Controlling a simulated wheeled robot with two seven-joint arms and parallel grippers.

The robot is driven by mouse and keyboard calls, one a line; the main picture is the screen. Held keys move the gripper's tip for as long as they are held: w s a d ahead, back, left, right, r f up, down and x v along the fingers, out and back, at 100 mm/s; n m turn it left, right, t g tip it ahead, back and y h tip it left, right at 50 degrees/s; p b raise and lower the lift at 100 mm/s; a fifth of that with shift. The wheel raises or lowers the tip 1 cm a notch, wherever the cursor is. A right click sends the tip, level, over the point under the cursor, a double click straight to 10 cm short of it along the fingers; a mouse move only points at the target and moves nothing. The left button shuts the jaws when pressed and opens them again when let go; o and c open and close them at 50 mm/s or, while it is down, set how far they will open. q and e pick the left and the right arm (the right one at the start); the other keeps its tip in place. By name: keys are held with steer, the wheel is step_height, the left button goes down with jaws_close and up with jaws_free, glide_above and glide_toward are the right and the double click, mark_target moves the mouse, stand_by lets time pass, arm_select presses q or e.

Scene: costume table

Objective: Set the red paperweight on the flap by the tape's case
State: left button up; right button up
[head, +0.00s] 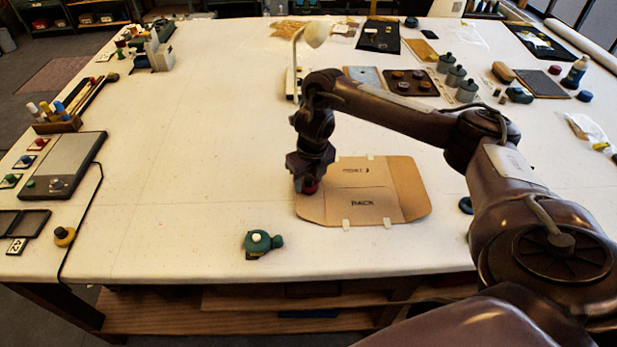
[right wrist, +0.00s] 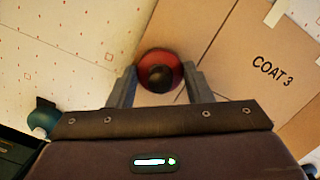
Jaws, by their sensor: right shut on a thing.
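The red paperweight (head: 310,188), round with a dark knob, is at the left end of the tan card sheet (head: 385,206). My right gripper (head: 307,181) is shut on it from above, and the arm hides part of it. In the right wrist view the red paperweight (right wrist: 175,60) shows between the fingers of my right gripper (right wrist: 160,88), over the card's edge. I cannot tell whether it touches the card. A teal tape case (head: 262,241) with a white button sits on the table, left of and nearer than the card. My left gripper is not in view.
Small pale tabs lie along the card's edges. A dark blue ring (head: 466,205) lies right of the card, by my arm. A grey scale-like device (head: 65,163) stands at the left edge. The table between it and the card is mostly clear.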

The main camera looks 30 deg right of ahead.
steer(key=shift+f, duration=0.3)
steer(key=o, duration=1.2)
steer(key=shift+o, duration=0.2)
steer(key=r, duration=0.2)
steer(key=r+p, duration=0.1)
steer(key=r, duration=0.2)
steer(key=s+r+p, duration=0.1)
steer(key=r, duration=0.1)
steer(key=shift+r, duration=0.4)
